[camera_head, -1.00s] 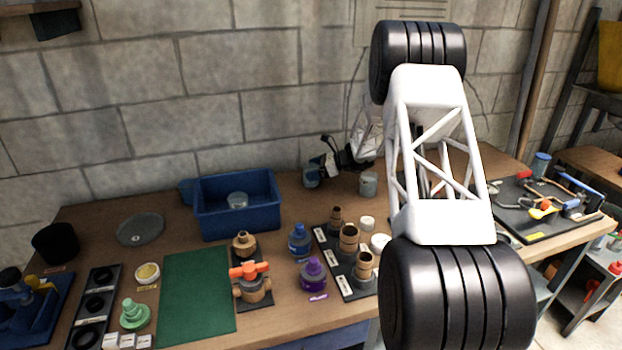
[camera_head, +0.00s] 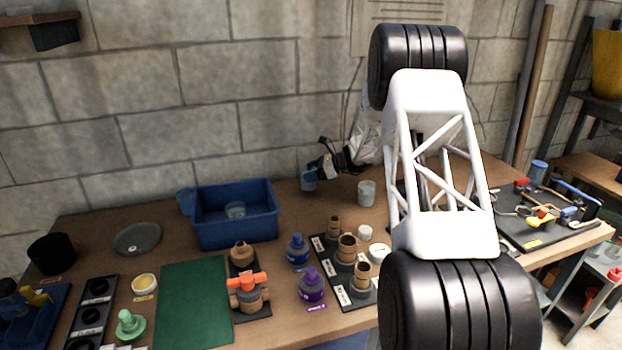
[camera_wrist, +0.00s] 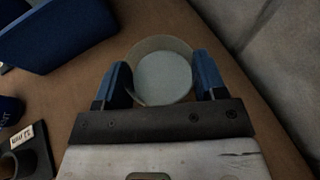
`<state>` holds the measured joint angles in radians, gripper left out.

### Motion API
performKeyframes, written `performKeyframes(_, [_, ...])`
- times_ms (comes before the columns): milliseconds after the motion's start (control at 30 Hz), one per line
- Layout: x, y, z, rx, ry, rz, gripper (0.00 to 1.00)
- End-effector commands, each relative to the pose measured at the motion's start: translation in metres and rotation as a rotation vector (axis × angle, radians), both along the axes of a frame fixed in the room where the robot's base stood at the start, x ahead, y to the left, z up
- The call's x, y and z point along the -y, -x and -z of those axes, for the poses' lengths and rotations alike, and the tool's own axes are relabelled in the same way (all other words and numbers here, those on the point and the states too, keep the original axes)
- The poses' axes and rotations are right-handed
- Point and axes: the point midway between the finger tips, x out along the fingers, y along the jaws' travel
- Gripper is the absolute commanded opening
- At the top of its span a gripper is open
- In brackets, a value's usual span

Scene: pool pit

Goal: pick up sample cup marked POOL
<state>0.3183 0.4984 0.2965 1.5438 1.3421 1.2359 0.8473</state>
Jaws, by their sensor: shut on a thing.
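My gripper (camera_wrist: 163,85) is shut on a clear round sample cup with pale grey-blue contents (camera_wrist: 163,73). Its two blue fingers sit on either side of the cup in the wrist view. In the head view the held cup (camera_head: 308,180) is at the back of the bench, near the wall and right of the blue bin. No POOL marking can be read on it. I cannot tell how far it is above the bench. A second similar cup (camera_head: 366,193) stands on the bench to its right.
Blue (camera_head: 297,250) and purple (camera_head: 311,286) bottles and a black rack (camera_head: 352,292) stand in front. A green mat (camera_head: 192,300) lies to the left. The block wall is close behind.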

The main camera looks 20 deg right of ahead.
Motion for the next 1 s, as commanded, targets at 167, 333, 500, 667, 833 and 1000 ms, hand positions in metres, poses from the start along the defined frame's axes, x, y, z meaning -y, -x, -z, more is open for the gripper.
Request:
performKeyframes(167, [-0.002, 0.017, -0.008, -0.001, 0.0, 0.0, 0.37])
performKeyframes(333, [-0.006, 0.041, -0.012, 0.0, 0.0, 0.001, 0.37])
performKeyframes(500, [-0.01, 0.068, -0.014, 0.001, 0.0, 0.0, 0.37])
performKeyframes(667, [-0.014, 0.094, -0.016, 0.0, 0.0, 0.0, 0.37])
performKeyframes(833, [-0.017, 0.119, -0.018, 0.0, 0.0, 0.001, 0.37])
performKeyframes(1000, [-0.02, 0.139, -0.02, 0.001, 0.001, 0.001, 0.37])
